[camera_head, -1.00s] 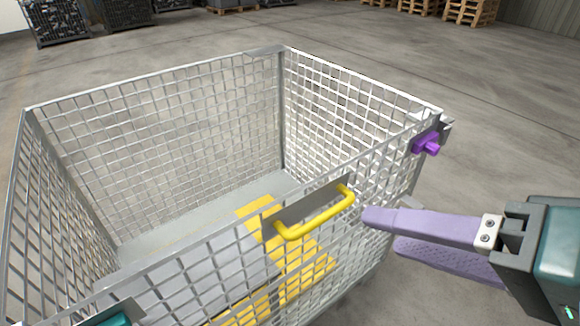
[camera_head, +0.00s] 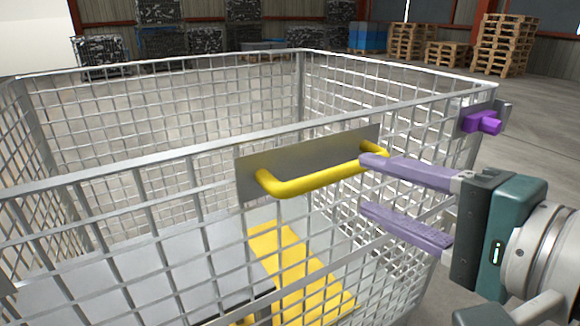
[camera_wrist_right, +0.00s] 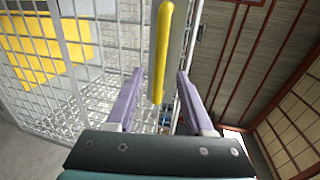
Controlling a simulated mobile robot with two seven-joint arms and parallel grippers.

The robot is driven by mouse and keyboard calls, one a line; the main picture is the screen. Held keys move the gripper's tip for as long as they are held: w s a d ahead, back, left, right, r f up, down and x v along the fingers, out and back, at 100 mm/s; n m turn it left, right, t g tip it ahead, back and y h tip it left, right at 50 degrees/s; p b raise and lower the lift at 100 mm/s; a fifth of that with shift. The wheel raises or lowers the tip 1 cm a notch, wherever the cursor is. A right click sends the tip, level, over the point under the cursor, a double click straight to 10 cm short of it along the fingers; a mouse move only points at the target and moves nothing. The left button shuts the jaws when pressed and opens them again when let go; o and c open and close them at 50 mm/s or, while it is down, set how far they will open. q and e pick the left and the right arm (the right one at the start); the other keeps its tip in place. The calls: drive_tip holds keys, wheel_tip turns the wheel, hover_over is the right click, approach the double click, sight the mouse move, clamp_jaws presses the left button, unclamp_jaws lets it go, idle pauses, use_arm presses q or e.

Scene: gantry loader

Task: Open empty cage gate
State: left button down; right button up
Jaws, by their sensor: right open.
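The grey wire-mesh cage (camera_head: 150,75) is empty, and its near mesh gate (camera_head: 130,150) stands upright and looks closed. A yellow bar handle (camera_head: 315,180) sits on a grey plate (camera_head: 290,158) on the gate's upper part. My right gripper (camera_head: 365,184) is open at the handle's right end, one lilac finger at its height and one below. In the right wrist view the yellow handle (camera_wrist_right: 161,55) runs into the gap between the open fingers (camera_wrist_right: 160,74); contact cannot be told. A purple latch (camera_head: 482,122) is on the right corner post. My left gripper is out of view.
Yellow patches (camera_head: 300,270) show on the floor of the cage behind the mesh. Wooden pallets (camera_head: 505,45) and filled dark cages (camera_head: 165,45) stand far back along the wall. The concrete floor (camera_head: 530,95) right of the cage is clear.

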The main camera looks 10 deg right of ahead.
sight(342, 176)
drive_tip(key=b+x, duration=0.1)
drive_tip(key=x, duration=0.6)
clamp_jaws()
idle(0.3)
idle(1.0)
